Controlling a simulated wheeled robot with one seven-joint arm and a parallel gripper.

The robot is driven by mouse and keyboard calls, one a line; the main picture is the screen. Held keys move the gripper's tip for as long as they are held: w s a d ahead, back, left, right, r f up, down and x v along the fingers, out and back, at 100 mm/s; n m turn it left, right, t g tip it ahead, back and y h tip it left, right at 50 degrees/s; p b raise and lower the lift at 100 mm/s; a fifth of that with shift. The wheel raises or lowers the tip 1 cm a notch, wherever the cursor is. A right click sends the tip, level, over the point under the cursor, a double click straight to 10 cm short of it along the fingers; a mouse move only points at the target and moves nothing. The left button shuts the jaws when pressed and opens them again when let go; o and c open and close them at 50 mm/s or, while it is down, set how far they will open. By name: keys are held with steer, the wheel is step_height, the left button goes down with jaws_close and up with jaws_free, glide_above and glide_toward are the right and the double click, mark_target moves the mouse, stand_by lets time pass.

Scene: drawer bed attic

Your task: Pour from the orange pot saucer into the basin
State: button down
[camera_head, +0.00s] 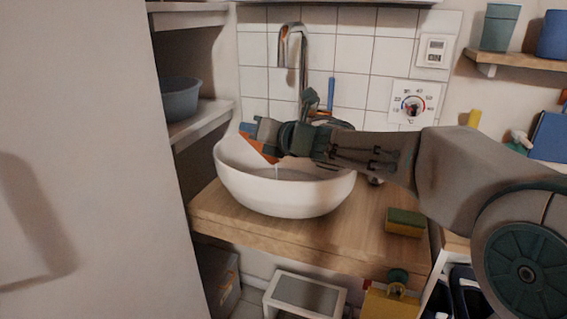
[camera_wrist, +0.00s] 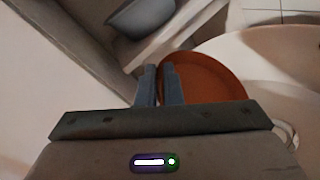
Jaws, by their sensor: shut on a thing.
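The orange pot saucer (camera_head: 262,148) is steeply tilted over the left part of the white basin (camera_head: 285,196), its lower edge inside the rim. My gripper (camera_head: 252,129) comes in from the right above the basin and is shut on the saucer's edge. In the wrist view, the two blue-grey fingers (camera_wrist: 165,72) close on the left edge of the saucer (camera_wrist: 207,82). The basin (camera_wrist: 292,45) shows beyond it to the right. A thin pale streak (camera_head: 277,172) hangs below the saucer; I cannot tell if it is liquid. The basin's bottom is partly hidden.
The basin stands on a wooden counter (camera_head: 370,225). A tap (camera_head: 290,45) rises behind it. A grey-blue bowl (camera_head: 180,98) sits on the shelf at left. A sponge (camera_head: 405,222) lies on the counter at right. A pale wall panel (camera_head: 80,130) fills the left side.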

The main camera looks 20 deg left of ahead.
steer(key=shift+d+r, duration=0.1)
steer(key=s+a+f+n+b, duration=0.1)
steer(key=s+a+f+n+h+b, duration=0.1)
steer(key=s+a+n, duration=0.1)
steer(key=shift+a+f+b, duration=0.3)
steer(key=shift+f+b, duration=0.05)
steer(key=shift+h, duration=0.3)
steer(key=s+a+f+n+t+h, duration=0.2)
steer(key=s+a+n, duration=0.2)
steer(key=s+a, duration=0.1)
steer(key=shift+s+a+f+h+p, duration=0.2)
steer(key=shift+a+h+p, duration=0.1)
steer(key=shift+a, duration=0.1)
steer(key=shift+d, duration=0.1)
stand_by(0.6)
